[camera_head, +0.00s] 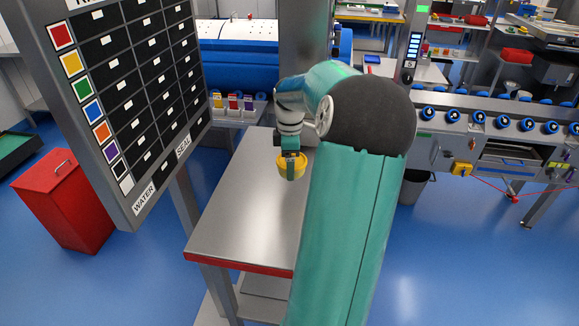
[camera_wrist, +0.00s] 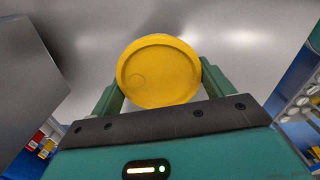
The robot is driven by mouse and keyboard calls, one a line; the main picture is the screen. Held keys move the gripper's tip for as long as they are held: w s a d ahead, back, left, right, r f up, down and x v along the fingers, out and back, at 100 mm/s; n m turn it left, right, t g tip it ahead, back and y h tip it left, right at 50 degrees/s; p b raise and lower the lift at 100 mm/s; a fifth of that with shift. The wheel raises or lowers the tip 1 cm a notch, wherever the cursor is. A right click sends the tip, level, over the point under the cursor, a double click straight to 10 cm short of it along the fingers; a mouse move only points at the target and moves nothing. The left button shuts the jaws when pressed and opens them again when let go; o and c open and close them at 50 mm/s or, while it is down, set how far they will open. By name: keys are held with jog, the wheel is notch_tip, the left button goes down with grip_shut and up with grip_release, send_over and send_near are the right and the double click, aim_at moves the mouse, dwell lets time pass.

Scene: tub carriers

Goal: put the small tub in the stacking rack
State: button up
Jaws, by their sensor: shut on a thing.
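The small yellow tub (camera_head: 282,167) is held over the steel table in the head view. My gripper (camera_head: 291,160) is shut on it. In the wrist view the round yellow tub (camera_wrist: 158,68) sits between the two green fingers, with one finger against each side. It appears clear of the table, though the gap beneath is hard to judge. I cannot pick out the stacking rack with certainty in either view; my arm hides part of the table and what lies behind it.
The steel table (camera_head: 232,222) has a clear top. A large board with coloured squares (camera_head: 130,95) stands close at left. Several small coloured items (camera_head: 233,102) are behind the table. A red bin (camera_head: 68,200) stands on the floor at left. A conveyor (camera_head: 490,120) runs at right.

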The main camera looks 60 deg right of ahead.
jog(key=s+a+r, duration=0.6)
jog(key=a, duration=0.3)
jog(key=shift+s+r, duration=0.35)
jog(key=shift+a, duration=0.1)
